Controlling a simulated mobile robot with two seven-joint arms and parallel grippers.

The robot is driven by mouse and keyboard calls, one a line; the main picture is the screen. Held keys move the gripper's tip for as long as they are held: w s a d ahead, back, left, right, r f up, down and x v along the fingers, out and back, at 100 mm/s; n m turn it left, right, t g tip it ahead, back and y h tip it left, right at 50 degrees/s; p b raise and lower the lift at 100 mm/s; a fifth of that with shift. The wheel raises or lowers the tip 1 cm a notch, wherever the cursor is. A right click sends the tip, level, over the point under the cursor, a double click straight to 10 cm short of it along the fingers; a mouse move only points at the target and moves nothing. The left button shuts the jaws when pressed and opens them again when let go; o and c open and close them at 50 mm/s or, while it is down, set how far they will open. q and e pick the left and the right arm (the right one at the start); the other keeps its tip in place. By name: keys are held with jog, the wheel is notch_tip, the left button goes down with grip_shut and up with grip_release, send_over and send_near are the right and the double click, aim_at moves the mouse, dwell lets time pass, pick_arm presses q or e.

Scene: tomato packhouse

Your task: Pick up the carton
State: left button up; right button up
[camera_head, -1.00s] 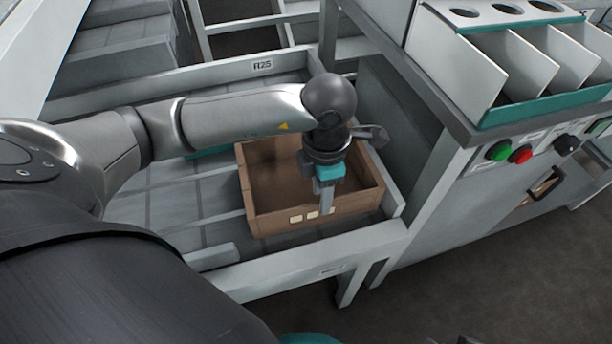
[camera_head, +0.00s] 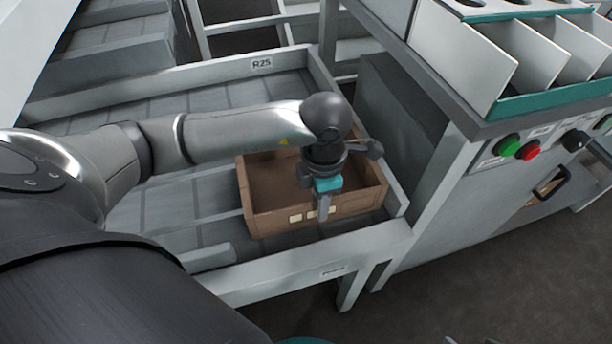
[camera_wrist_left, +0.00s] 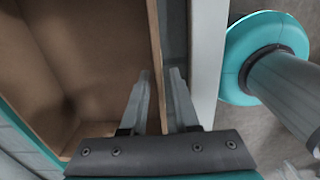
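The carton (camera_head: 262,221) is an open-topped brown box with pale labels on its near wall. It stands upright on the grey roller bed and looks empty. My left gripper (camera_head: 323,214) points down at the carton's near wall. In the left wrist view, the fingers of my left gripper (camera_wrist_left: 160,84) straddle the carton's wall (camera_wrist_left: 155,50), one finger inside and one outside. Narrow gaps show between the fingers and the wall, so the gripper looks open. Only small grey bits at the bottom edge of the head view may be my right gripper.
The roller bed has raised grey rails (camera_head: 290,262) and a label R25 at the far side. A grey machine (camera_head: 450,190) with green and red buttons stands close on the right, with white dividers above. Free bed lies left of the carton.

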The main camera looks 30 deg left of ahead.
pick_arm(q)
grip_shut()
dwell(1.1)
